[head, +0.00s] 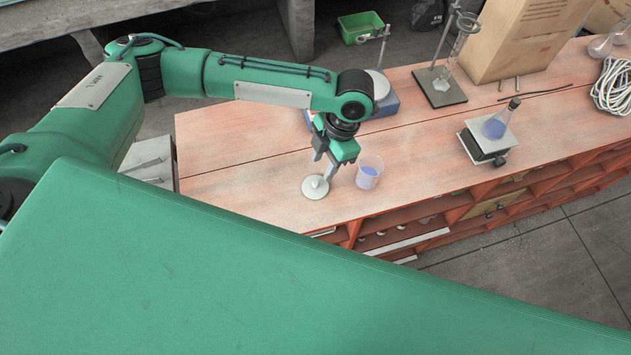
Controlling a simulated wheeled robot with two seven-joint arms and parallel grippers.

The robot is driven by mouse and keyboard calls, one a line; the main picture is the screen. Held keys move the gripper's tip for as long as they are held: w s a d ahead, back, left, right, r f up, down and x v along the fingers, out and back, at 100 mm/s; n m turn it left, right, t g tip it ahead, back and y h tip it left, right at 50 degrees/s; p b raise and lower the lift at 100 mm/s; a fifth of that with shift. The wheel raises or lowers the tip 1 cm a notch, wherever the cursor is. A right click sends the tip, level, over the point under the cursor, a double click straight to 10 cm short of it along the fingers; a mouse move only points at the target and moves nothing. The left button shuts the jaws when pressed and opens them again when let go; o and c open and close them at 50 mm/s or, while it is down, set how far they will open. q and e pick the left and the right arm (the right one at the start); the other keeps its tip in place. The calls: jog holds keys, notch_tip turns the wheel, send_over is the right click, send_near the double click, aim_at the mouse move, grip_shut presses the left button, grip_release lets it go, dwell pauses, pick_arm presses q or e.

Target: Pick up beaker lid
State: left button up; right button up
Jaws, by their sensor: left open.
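The beaker lid (315,188) is a pale round disc with a small knob, lying flat on the reddish bench near its front edge. My left gripper (323,172) points down just above the lid, its fingers apart at the knob. I cannot tell whether a finger touches the knob. A clear beaker (369,172) with bluish liquid stands upright just right of the gripper, with no lid on it. My right gripper is not in view.
The middle of the bench (420,150) is clear.

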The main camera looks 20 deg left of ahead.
aim_at(316, 183)
pick_arm(q)
jog(key=shift+x, duration=1.25)
jog(key=shift+f+p, duration=0.2)
jog(key=shift+p, duration=0.25)
jog(key=p+x, duration=0.2)
jog(key=x, duration=0.2)
jog(key=shift+w+a+f, duration=0.1)
jog(key=shift+w+f, duration=0.05)
jog(key=shift+f, duration=0.3)
grip_shut()
